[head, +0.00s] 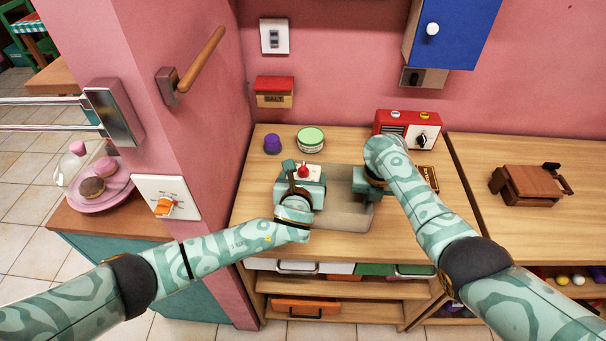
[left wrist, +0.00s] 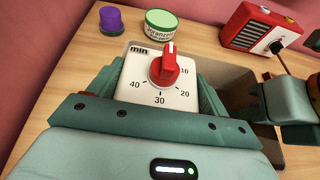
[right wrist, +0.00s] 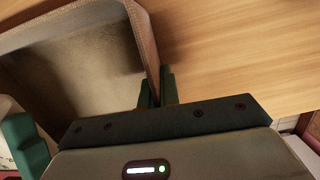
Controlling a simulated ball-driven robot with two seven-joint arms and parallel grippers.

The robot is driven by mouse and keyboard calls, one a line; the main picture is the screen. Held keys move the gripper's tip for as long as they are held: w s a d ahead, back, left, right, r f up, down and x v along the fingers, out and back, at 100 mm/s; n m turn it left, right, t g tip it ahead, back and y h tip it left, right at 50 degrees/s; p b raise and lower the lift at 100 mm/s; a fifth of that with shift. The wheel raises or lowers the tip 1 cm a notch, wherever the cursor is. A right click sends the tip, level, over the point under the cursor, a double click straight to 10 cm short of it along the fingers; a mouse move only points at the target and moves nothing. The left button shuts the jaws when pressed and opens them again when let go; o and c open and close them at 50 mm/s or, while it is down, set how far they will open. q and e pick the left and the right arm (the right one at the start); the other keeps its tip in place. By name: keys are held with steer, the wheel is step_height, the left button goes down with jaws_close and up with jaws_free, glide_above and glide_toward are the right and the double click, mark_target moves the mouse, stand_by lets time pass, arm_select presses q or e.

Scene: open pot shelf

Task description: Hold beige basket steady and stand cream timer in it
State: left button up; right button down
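The cream timer (head: 313,171) has a red knob and a numbered face, which shows clearly in the left wrist view (left wrist: 146,92). My left gripper (head: 300,184) has its fingers on both sides of the timer, at the left end of the beige basket (head: 345,217). I cannot tell whether the timer touches the basket. The basket is an open box on the wooden counter, partly hidden by both grippers. In the right wrist view, my right gripper (right wrist: 157,88) is shut on the basket's right wall (right wrist: 143,30), one finger inside and one outside.
A purple pot (head: 272,144) and a green-lidded tin (head: 310,139) stand behind the basket. A red radio (head: 407,128) stands at the back right, with a dark box (head: 429,178) in front of it. The pink wall bounds the counter at left and back.

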arm_select(q)
steer(key=o, duration=0.4)
steer(key=shift+a, duration=0.1)
arm_select(e)
steer(key=shift+d, duration=0.1)
arm_select(q)
steer(key=v, duration=1.2)
steer(key=shift+r, duration=0.1)
steer(key=shift+d, duration=0.2)
arm_select(e)
steer(key=c, duration=1.6)
jaws_free()
steer(key=shift+o, duration=0.2)
